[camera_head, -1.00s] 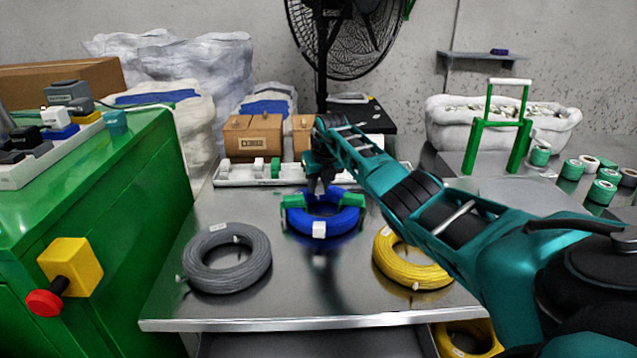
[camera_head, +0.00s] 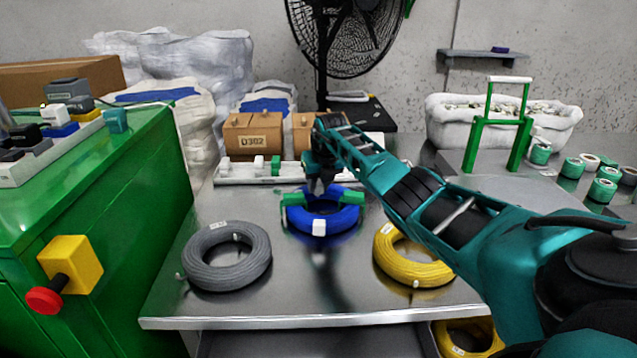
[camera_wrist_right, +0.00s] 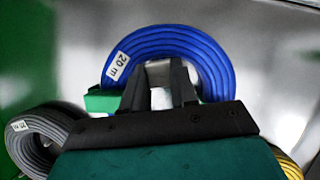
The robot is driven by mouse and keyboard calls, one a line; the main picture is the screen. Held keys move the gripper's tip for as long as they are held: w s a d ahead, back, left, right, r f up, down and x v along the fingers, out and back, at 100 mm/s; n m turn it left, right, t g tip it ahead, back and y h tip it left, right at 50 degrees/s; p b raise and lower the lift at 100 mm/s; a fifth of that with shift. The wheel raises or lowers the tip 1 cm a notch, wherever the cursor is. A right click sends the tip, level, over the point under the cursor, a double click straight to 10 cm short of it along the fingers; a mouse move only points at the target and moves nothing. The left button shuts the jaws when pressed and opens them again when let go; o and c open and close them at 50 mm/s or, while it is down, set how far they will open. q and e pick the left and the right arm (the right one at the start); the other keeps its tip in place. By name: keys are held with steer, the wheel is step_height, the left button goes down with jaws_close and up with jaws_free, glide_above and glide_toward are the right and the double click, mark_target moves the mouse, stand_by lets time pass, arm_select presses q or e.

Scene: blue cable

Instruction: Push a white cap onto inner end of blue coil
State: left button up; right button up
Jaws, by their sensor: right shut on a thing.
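My right gripper (camera_head: 319,188) points down over the coil's middle. In the wrist view its dark fingers are shut on a small whitish piece, the white cap (camera_wrist_right: 158,73), mostly hidden between them. I cannot make out the coil's inner end. My left gripper is not in view.
A grey coil (camera_head: 226,279) lies front left and a yellow coil (camera_head: 408,272) front right. A white rail (camera_head: 235,177) and cardboard boxes (camera_head: 252,137) stand behind. A green cabinet (camera_head: 110,215) borders the left. The table's front middle is clear.

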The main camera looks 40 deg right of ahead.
steer(key=shift+f, duration=0.4)
stand_by(0.5)
steer(key=shift+f+b, duration=0.15)
steer(key=shift+b, duration=0.15)
stand_by(0.6)
steer(key=shift+s+f, duration=0.1)
steer(key=shift+f, duration=0.05)
stand_by(0.6)
steer(key=shift+a+f, duration=0.1)
steer(key=shift+f, duration=0.1)
stand_by(0.7)
steer(key=o, duration=1)
steer(key=shift+o, duration=0.6)
steer(key=shift+a+r, duration=0.1)
steer(key=shift+r, duration=0.2)
steer(key=shift+r+p, duration=0.9)
steer(key=shift+p, duration=0.15)
steer(key=shift+d+r+p, duration=0.2)
steer(key=shift+r+p, duration=1.8)
steer(key=shift+r, duration=0.5)
